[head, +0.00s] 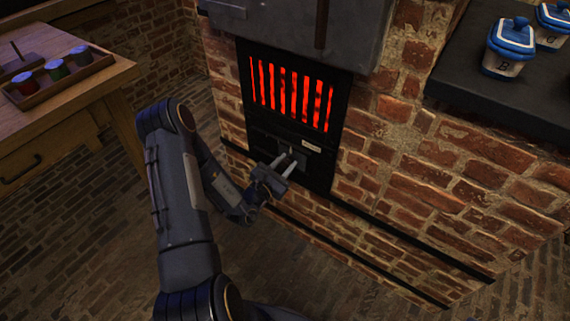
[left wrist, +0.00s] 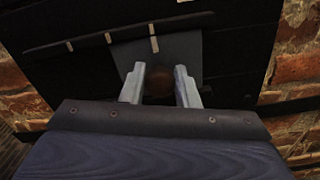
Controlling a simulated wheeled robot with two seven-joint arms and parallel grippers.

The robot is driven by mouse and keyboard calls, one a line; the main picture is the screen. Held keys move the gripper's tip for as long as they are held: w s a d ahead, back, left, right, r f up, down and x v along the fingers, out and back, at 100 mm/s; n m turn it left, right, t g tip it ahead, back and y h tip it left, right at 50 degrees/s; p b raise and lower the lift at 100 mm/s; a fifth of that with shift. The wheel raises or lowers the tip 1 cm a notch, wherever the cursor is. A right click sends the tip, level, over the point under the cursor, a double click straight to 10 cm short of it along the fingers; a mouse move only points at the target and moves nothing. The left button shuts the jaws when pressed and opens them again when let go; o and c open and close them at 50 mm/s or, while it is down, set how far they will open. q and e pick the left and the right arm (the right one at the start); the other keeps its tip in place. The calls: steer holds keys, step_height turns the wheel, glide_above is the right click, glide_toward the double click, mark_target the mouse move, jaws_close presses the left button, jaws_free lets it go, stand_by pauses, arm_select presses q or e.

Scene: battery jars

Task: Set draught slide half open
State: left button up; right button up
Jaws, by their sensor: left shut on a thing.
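The draught slide (head: 291,149) is a dark plate low on the black stove front, under the glowing red grate. In the left wrist view the slide plate (left wrist: 190,50) has a round brown knob (left wrist: 184,84) and a pale mark at its upper edge. A dark rail with several pale marks runs above it. My left gripper (head: 288,163) reaches the slide from the front. In the left wrist view its fingers (left wrist: 160,86) stand on both sides of the knob, shut on it. My right gripper is not in view.
The grate (head: 290,97) glows red above the slide, set in a brick stove (head: 415,170). Jars with blue lids (head: 509,48) stand on a dark shelf at the upper right. A wooden table (head: 50,120) holding a tray of small jars is at the left.

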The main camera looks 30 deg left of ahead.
arm_select(q)
jaws_close()
steer(key=a, duration=0.4)
steer(key=shift+w+a, duration=0.2)
steer(key=shift+a, duration=0.05)
steer(key=o, duration=0.9)
jaws_free()
steer(key=shift+s, duration=0.15)
steer(key=p, duration=0.2)
glide_toward(280, 151)
steer(key=shift+s+a, duration=0.1)
steer(key=shift+s, duration=0.55)
